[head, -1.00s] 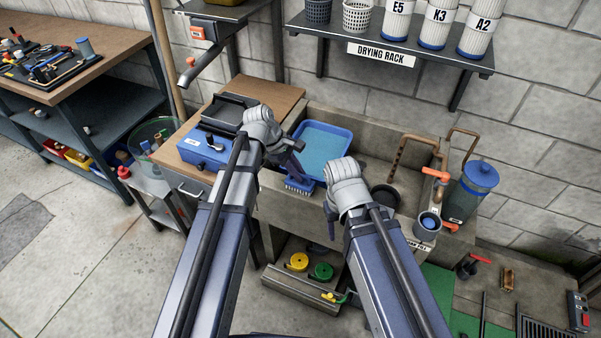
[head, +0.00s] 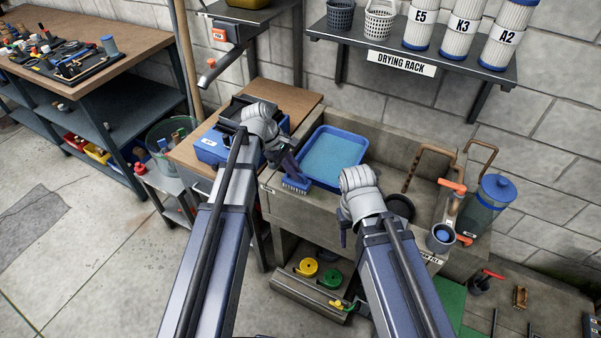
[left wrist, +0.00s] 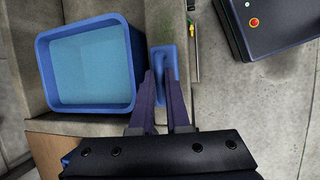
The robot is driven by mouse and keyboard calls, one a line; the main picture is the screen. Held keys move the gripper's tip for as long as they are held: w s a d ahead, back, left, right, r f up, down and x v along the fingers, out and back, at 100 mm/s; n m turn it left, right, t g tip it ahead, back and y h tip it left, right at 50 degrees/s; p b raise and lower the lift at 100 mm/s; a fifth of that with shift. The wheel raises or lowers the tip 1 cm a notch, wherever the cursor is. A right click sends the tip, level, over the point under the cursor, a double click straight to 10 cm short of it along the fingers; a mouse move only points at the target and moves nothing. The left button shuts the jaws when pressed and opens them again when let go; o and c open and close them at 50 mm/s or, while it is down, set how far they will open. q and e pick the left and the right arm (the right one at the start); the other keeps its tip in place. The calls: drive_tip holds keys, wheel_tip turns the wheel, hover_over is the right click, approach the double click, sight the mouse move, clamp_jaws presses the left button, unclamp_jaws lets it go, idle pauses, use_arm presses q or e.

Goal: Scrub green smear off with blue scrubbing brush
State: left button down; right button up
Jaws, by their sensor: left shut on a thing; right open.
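The blue scrubbing brush (head: 297,186) hangs beside the front left corner of the blue tub, bristles down in the head view. My left gripper (head: 289,172) is shut on its handle. In the left wrist view the brush (left wrist: 165,62) sits between the fingertips of the left gripper (left wrist: 162,80), just right of the tub and apart from it. My right gripper (head: 344,238) is open and empty, pointing down in front of the sink. I cannot make out a green smear in either view.
The blue tub (head: 363,147) of water stands in the concrete sink (head: 405,150). A wooden-topped bench (head: 290,95) with a blue box (head: 208,150) is to its left. A drying rack shelf (head: 450,68) hangs above. Yellow and green round items (head: 306,267) lie below.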

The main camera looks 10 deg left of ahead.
use_arm(q)
drive_tip(key=shift+w+a, duration=0.25)
drive_tip(key=shift+a, duration=0.4)
drive_tip(key=shift+f, duration=0.15)
drive_tip(key=shift+s, duration=0.1)
drive_tip(key=shift+d, duration=0.1)
drive_tip(key=shift+s+d, duration=0.3)
drive_tip(key=shift+d, duration=0.6)
drive_tip(key=shift+s+d, duration=0.25)
drive_tip(key=shift+d, duration=0.65)
drive_tip(key=shift+s+d, duration=0.35)
drive_tip(key=shift+d, duration=0.55)
drive_tip(key=shift+s+d, duration=0.3)
drive_tip(key=shift+d, duration=0.6)
